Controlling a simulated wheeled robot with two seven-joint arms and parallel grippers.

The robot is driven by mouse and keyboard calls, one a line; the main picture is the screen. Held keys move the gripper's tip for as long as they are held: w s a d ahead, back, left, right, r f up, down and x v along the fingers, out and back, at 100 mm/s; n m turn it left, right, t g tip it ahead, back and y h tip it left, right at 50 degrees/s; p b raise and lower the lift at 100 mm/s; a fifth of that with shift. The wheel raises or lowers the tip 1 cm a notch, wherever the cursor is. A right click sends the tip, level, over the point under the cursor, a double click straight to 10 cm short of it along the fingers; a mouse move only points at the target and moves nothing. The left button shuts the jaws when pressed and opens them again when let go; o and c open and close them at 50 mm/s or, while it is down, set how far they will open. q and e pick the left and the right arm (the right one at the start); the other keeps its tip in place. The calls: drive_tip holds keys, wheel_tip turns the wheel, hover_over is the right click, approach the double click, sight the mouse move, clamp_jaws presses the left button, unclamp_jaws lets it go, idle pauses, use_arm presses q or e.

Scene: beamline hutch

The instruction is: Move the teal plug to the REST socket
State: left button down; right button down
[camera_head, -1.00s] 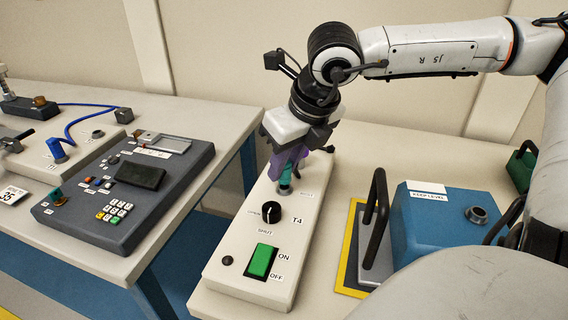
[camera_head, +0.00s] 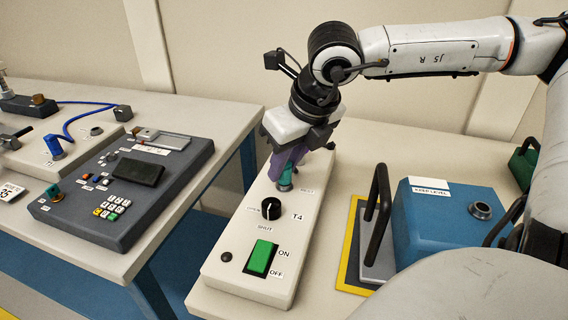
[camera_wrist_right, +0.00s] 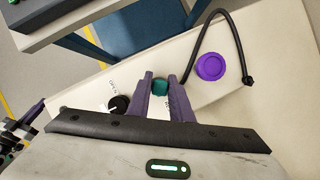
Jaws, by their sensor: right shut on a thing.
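The teal plug (camera_head: 286,177) is between the fingers of my right gripper (camera_head: 288,160), upright at the far part of the pale T4 control box (camera_head: 238,262). The wrist view shows the teal plug (camera_wrist_right: 160,88) between the two purple fingertips (camera_wrist_right: 160,80), which are shut on it. The plug's lower end is at the box top; I cannot tell whether it is seated in a socket. A small label (camera_head: 307,190), probably REST, is just right of the plug. The REST socket itself is not clearly visible.
The box carries a black knob (camera_head: 266,209) and a green switch (camera_head: 260,257). The wrist view shows a purple round cap (camera_wrist_right: 210,66) and a black cable (camera_wrist_right: 215,20). A blue case (camera_head: 440,215) and a black handle (camera_head: 377,215) stand right. A keypad console (camera_head: 125,185) is left.

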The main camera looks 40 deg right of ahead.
drive_tip(key=c, duration=1.5)
unclamp_jaws()
drive_tip(key=shift+p+v, duration=0.6)
drive_tip(key=shift+v, duration=4.5)
